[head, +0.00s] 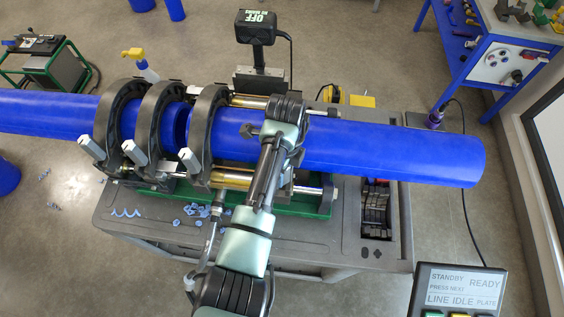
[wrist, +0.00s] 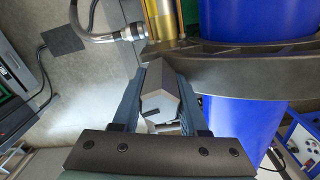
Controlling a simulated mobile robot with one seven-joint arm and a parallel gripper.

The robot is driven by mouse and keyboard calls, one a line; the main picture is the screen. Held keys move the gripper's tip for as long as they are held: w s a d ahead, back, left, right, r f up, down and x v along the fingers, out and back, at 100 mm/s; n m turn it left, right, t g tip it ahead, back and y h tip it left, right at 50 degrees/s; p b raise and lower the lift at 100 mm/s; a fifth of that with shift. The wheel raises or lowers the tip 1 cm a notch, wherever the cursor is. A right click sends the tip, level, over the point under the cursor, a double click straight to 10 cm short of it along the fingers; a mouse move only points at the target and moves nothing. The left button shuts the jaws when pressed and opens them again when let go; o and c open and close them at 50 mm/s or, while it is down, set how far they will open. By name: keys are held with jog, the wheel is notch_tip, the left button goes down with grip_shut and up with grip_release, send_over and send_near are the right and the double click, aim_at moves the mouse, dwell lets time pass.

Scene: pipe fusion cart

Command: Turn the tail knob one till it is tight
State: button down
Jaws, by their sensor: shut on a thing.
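The tail knob (wrist: 160,98) is a grey, faceted block with a dark slot in its near face. In the wrist view it sits between the two fingers of my gripper (wrist: 165,76), which is shut on it. The dark clamp (wrist: 250,72) it belongs to reaches right across the blue pipe (wrist: 238,125). In the head view my arm crosses the near side of the right blue pipe (head: 390,150); it hides the knob and most of its clamp, and my fingertips cannot be made out. How tight the knob is cannot be told.
A gold cylinder (wrist: 160,20) and a hose fitting (wrist: 130,33) lie close by the knob. Blue shavings (head: 200,210) lie on the grey cart (head: 300,232).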

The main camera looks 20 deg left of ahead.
jog(key=m, duration=0.2)
jog(key=d+m, duration=0.1)
jog(key=shift+s+f, duration=0.2)
jog(key=shift+s, duration=0.1)
jog(key=shift+m, duration=1.5)
jog(key=c, duration=0.8)
grip_release()
jog(key=shift+c, duration=0.2)
jog(key=o, duration=0.8)
jog(key=shift+r, duration=0.2)
jog(key=shift+o, duration=0.2)
jog(key=shift+w+a, duration=0.1)
jog(key=shift+a, duration=0.1)
jog(key=shift+r, duration=0.15)
jog(key=shift+w+r, duration=0.1)
jog(key=shift+r, duration=2.8)
